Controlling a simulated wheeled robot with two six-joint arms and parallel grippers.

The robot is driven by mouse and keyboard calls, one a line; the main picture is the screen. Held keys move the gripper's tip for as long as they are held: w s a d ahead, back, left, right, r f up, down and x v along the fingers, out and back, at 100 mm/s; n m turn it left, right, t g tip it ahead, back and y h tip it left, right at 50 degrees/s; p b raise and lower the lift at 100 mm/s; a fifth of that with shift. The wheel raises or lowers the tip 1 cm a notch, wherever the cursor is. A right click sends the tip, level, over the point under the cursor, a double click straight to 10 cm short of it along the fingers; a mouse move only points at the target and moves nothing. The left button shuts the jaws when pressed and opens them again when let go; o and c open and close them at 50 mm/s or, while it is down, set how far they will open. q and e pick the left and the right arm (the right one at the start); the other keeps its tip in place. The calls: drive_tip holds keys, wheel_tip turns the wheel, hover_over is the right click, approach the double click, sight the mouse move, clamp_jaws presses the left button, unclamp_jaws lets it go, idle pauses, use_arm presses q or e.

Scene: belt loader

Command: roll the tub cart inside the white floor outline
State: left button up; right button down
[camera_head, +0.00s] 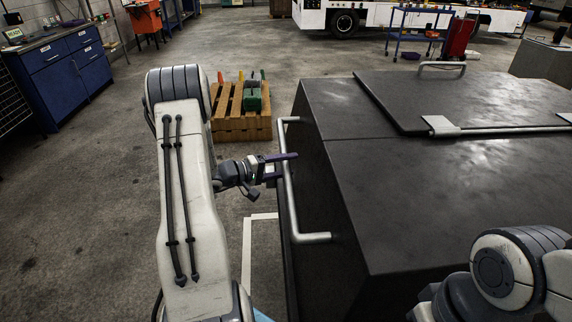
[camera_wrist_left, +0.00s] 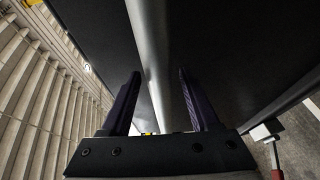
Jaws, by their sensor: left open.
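The tub cart is a large black box (camera_head: 400,190) with a lid, filling the right of the head view. A silver bar handle (camera_head: 291,195) runs along its left side. My left gripper (camera_head: 284,166) is open at this handle. In the left wrist view the handle (camera_wrist_left: 155,55) passes between the two spread fingers (camera_wrist_left: 160,75), which are not closed on it. A corner of the white floor outline (camera_head: 247,245) shows on the floor left of the cart; the rest is hidden by the cart and my left arm. My right arm shows at lower right, its fingers out of sight.
A wooden pallet (camera_head: 228,130) with small coloured items stands beyond my left gripper. A blue cabinet (camera_head: 65,75) is at the far left. A blue trolley (camera_head: 415,30) and a white vehicle (camera_head: 345,18) stand at the back. The floor between is open.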

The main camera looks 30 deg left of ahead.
use_arm(q)
clamp_jaws()
idle(1.4)
